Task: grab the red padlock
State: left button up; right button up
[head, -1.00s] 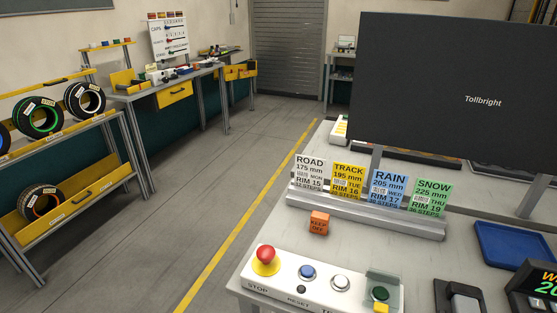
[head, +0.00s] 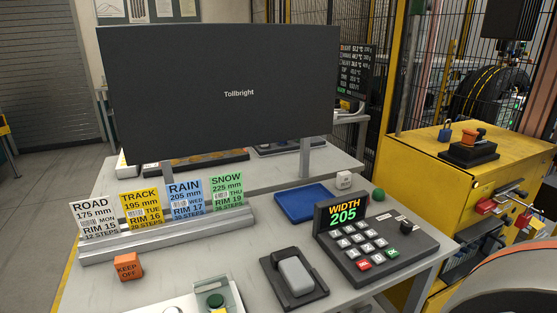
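A small red padlock-like thing (head: 486,206) hangs at the side of the yellow cabinet (head: 412,165) on the right of the head view. A blue padlock (head: 446,131) stands on top of the cabinet. Neither of my grippers is in view.
A grey table fills the middle, with a monitor (head: 220,95), a card rack (head: 170,232), an orange block (head: 128,267), a blue tray (head: 307,204) and a keypad (head: 372,240). A black base with an orange switch (head: 470,140) stands on the cabinet. Mesh fencing rises behind.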

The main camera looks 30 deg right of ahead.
aim_at(523, 221)
jog(key=z, duration=2.65)
jog(key=i+l+u, duration=0.15)
jog(key=u, duration=0.2)
jog(key=i+l+u, duration=0.15)
jog(key=u, duration=0.2)
jog(key=i+l+u, duration=0.1)
jog(key=l, duration=0.3)
jog(key=i+l, duration=0.15)
jog(key=l, duration=0.2)
jog(key=i+l+u, duration=0.15)
jog(key=l, duration=0.25)
jog(key=i+l+u, duration=0.1)
jog(key=l, duration=0.3)
jog(key=l+u, duration=0.1)
jog(key=l, duration=0.3)
jog(key=i, duration=0.05)
